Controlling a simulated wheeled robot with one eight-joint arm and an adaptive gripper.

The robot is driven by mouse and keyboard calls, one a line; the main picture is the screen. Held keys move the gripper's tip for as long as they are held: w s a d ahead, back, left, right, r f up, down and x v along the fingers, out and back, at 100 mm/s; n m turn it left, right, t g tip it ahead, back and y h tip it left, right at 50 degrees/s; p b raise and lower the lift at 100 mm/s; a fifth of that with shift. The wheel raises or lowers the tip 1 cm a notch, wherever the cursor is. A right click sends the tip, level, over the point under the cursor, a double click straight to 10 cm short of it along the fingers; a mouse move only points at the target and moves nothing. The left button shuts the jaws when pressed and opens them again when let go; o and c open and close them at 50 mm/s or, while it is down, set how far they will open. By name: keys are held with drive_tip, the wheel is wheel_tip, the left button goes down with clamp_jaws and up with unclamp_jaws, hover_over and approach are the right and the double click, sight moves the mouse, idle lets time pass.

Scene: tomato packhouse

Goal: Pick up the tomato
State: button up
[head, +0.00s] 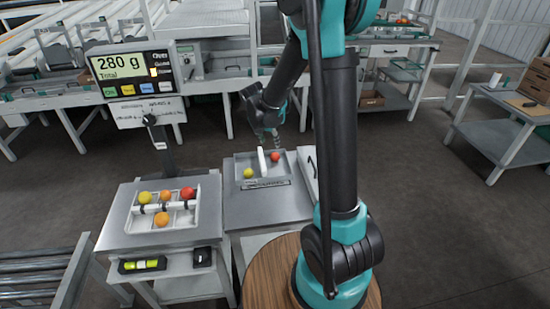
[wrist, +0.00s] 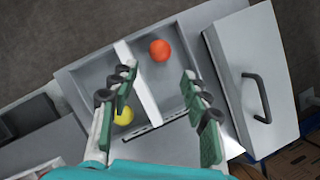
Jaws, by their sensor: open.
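A red tomato (head: 275,157) lies in the right compartment of a two-part tray (head: 240,187) on a grey stand. In the wrist view the red tomato (wrist: 160,50) shows beyond the fingertips, not touched by them. A yellow tomato (head: 248,173) lies in the left compartment; in the wrist view this yellow tomato (wrist: 124,116) is partly behind the left finger. My gripper (wrist: 159,92) is open and empty, above the tray, with its fingers on either side of the red tomato's compartment. In the head view my gripper (head: 268,142) hangs over the tray's far side.
A white divider (wrist: 136,82) stands between the compartments, close to the left finger. A white box with a dark handle (wrist: 257,97) stands right of the tray. Left of it, another tray (head: 181,220) holds several tomatoes on a scale. The scale display (head: 130,75) reads 280 g.

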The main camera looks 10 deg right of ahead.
sight(274, 155)
drive_tip(key=shift+x, duration=5.85)
drive_tip(key=shift+c, duration=0.4)
drive_tip(key=c, duration=0.5)
